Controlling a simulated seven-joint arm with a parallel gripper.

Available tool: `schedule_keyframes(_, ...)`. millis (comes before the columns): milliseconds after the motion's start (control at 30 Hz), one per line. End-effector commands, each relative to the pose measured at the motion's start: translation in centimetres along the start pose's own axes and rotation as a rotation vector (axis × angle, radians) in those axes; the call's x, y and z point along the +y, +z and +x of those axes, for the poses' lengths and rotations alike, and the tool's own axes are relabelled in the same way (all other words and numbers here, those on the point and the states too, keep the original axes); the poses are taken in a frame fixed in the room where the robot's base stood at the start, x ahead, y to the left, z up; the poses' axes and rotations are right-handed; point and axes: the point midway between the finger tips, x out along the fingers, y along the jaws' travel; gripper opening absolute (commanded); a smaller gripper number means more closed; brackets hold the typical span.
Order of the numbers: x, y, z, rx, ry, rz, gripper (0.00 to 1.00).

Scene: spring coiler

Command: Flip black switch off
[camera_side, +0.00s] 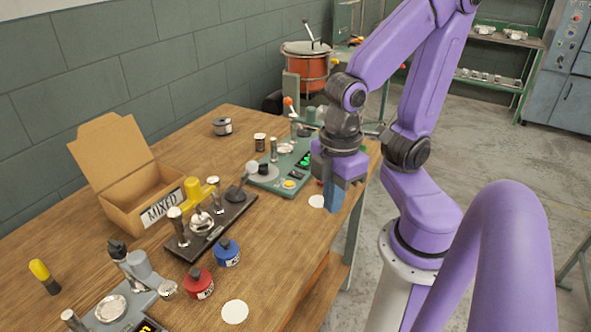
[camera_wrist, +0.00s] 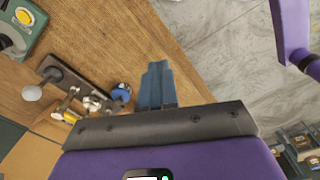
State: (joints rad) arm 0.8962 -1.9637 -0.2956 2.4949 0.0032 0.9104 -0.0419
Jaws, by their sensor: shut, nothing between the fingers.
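My gripper (camera_side: 334,207) is shut and empty, its blue fingers pointing down near the table's right edge. In the wrist view my gripper (camera_wrist: 157,68) shows its two fingers together. The green-based device (camera_side: 262,185) lies left of my gripper, with a yellow button, a lit green display and a small dark part (camera_side: 297,174) that may be the black switch. My gripper is apart from it. In the wrist view a corner of this device (camera_wrist: 38,20) shows at the upper left; the switch cannot be made out there. Its on or off position is too small to tell.
A black-based device (camera_side: 236,208) with a grey ball lever stands nearer the camera. A blue tin (camera_side: 227,253), a red tin (camera_side: 197,283) and an open cardboard box (camera_side: 128,170) share the wooden table (camera_side: 275,250).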

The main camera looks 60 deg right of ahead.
Motion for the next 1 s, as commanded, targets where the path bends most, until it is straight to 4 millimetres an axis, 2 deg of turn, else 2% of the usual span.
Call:
schedule_keyframes(167, 2.5, -0.9, 0.0, 0.006, 0.001, -0.030, 0.00)
schedule_keyframes(367, 6.6, -1.7, 0.0, 0.019, 0.008, -0.092, 0.00)
schedule_keyframes(533, 10.4, -1.5, 0.1, 0.026, 0.017, -0.146, 0.00)
schedule_keyframes(767, 15.7, -0.2, 0.2, 0.032, 0.037, -0.220, 0.00)
schedule_keyframes(1000, 21.1, 2.8, 0.5, 0.032, 0.061, -0.295, 0.00)
